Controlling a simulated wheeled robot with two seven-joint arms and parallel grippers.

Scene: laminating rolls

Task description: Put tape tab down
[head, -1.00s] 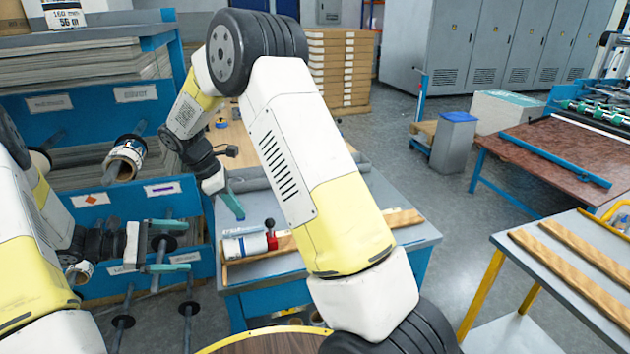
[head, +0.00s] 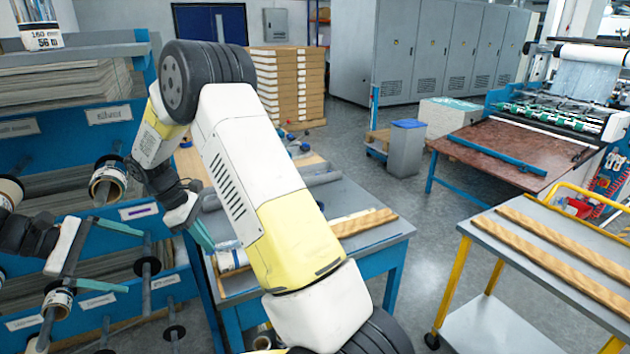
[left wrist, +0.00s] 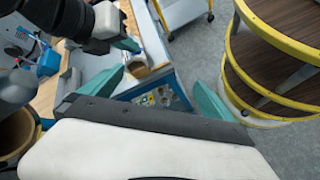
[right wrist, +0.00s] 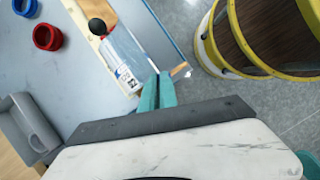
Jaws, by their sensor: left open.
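No tape tab can be made out in any view. A white labelled roll (right wrist: 125,72) lies on the grey-topped table (right wrist: 85,100); in the head view part of the roll (head: 232,258) shows beside my right arm. My right gripper (head: 208,247) points down at the table by the roll. In the right wrist view its teal fingers (right wrist: 157,78) are together at the roll's end; whether something thin is between them I cannot tell. My left gripper (head: 132,258) is open and empty in front of the blue roll rack (head: 200,330), its fingers wide apart.
A red ring (right wrist: 47,37) and a black knob (right wrist: 97,27) are on the table near the roll. A round wooden-topped stand with yellow rims (right wrist: 235,65) is beside the table. A yellow-framed cart (head: 540,250) with wooden strips stands right. Grey floor lies between.

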